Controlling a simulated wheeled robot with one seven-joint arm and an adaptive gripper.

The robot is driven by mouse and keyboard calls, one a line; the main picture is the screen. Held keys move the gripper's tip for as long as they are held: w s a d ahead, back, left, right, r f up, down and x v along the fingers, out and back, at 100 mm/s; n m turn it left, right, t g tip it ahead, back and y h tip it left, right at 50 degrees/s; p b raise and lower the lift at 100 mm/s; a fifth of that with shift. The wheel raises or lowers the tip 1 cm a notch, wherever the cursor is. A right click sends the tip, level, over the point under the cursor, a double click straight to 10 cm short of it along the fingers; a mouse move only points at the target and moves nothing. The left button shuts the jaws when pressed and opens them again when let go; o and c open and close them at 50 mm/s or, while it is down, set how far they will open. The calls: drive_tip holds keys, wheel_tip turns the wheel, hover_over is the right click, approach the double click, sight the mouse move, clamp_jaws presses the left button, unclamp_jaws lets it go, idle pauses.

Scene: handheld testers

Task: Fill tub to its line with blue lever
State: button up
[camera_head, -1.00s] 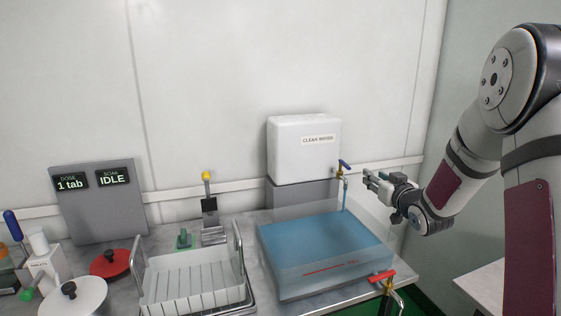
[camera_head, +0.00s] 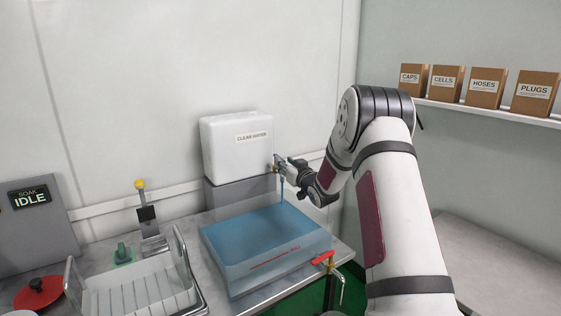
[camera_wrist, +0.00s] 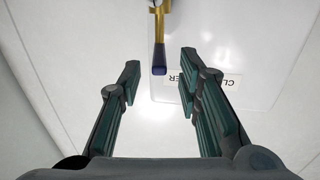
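The clear tub (camera_head: 240,279) stands on the counter with blue water (camera_head: 262,228) in it. A red line (camera_head: 270,261) marks its front wall; I cannot tell exactly how the water level compares with it. A thin blue stream (camera_head: 282,192) hangs from the tap into the tub. My gripper (camera_head: 281,164) is at the tap of the white clean water tank (camera_head: 235,152), hiding most of the lever. In the wrist view my gripper (camera_wrist: 160,77) is open, and the blue lever (camera_wrist: 159,58) lies between its fingertips, apart from both.
A red-handled tap (camera_head: 323,257) is at the tub's front right corner. A white rack (camera_head: 140,293) stands left of the tub, with a yellow-knobbed lever (camera_head: 140,185) behind it. A grey panel (camera_head: 32,235) reads IDLE. Boxes (camera_head: 486,88) stand on a shelf at the right.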

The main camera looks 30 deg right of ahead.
drive_tip(key=shift+w+d, duration=0.15)
drive_tip(key=shift+w, duration=0.75)
drive_tip(key=shift+w+d, duration=0.1)
drive_tip(key=shift+w, duration=0.8)
drive_tip(key=shift+c, duration=0.6)
clamp_jaws()
